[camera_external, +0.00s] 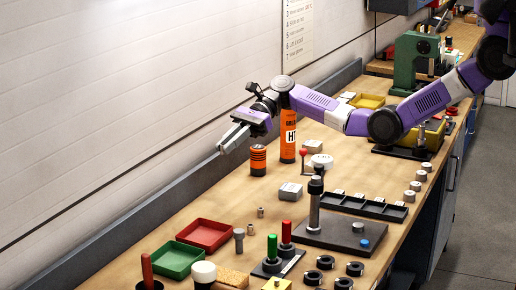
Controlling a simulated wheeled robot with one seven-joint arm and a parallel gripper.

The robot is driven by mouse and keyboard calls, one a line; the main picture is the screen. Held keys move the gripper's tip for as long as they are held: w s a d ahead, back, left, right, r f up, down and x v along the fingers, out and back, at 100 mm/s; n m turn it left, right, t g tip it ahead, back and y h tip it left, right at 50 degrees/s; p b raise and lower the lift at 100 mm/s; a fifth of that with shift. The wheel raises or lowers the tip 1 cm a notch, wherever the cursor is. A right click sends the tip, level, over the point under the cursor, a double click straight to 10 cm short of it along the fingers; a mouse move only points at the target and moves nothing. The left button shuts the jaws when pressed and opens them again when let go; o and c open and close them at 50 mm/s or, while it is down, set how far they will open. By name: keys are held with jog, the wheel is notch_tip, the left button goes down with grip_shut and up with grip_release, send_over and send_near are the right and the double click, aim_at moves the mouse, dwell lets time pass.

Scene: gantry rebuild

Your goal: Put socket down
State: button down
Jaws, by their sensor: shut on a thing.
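My gripper (221,149) reaches out toward the wall side of the workbench (190,215), high above its back edge. Its grey fingers point down and left and look closed. The socket between them is too small or too hidden to make out.
A short orange-black can (258,162) and a tall orange canister (288,135) stand beneath my arm. A red tray (205,236) and green tray (175,260) lie near the front left. A black divided rack (365,207) stands right. Bare wood shows left of the can.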

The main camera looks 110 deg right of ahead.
aim_at(229, 218)
notch_tip(229, 218, down, 20)
jog(key=b, duration=2.1)
jog(key=shift+d, duration=0.1)
jog(key=shift+r, duration=0.15)
jog(key=c, duration=1.4)
grip_release()
